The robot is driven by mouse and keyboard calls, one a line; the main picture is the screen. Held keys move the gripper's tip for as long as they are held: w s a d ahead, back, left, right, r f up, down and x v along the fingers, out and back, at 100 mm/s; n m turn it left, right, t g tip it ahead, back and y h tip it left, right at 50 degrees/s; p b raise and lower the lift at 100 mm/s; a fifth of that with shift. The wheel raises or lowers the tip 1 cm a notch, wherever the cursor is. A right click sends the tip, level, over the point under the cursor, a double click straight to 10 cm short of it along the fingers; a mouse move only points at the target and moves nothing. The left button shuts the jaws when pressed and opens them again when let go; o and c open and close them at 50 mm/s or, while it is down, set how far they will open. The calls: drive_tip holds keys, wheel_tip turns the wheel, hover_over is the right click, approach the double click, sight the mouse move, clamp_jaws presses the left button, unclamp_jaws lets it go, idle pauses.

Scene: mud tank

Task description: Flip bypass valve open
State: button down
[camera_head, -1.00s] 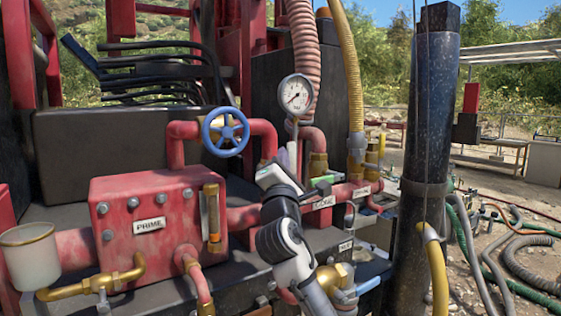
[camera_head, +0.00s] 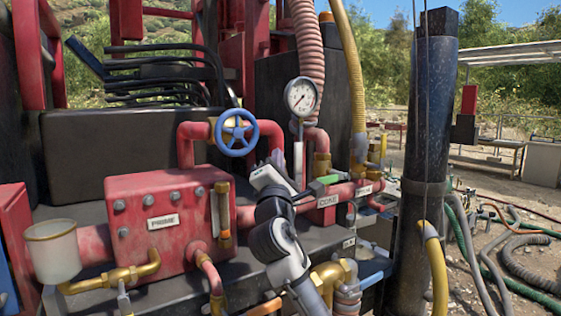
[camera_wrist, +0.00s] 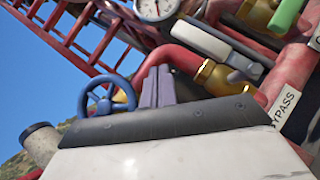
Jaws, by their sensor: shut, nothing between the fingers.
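In the wrist view a pale grey lever (camera_wrist: 203,43) lies beside a brass valve body (camera_wrist: 218,78) on the red pipe. A white BYPASS label (camera_wrist: 286,107) is on the pipe close by. My gripper's two fingers (camera_wrist: 158,85) are together and empty. They appear to the left of the lever and below it in the picture, with a gap in view. In the head view my gripper (camera_head: 277,157) is beside a pale upright lever (camera_head: 298,163) below the gauge. My wrist hides the pipe and the label there.
A blue handwheel (camera_head: 236,132) stands left of my gripper; it also shows in the wrist view (camera_wrist: 108,97). A pressure gauge (camera_head: 300,96) is just above. A green handle (camera_head: 328,180) above a CONE label (camera_head: 327,200) is to the right. A red PRIME box (camera_head: 160,215) is at left.

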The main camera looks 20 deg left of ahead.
drive_tip(key=s+d+b, duration=0.1)
drive_tip(key=s+b, duration=0.2)
drive_tip(key=s, duration=0.7)
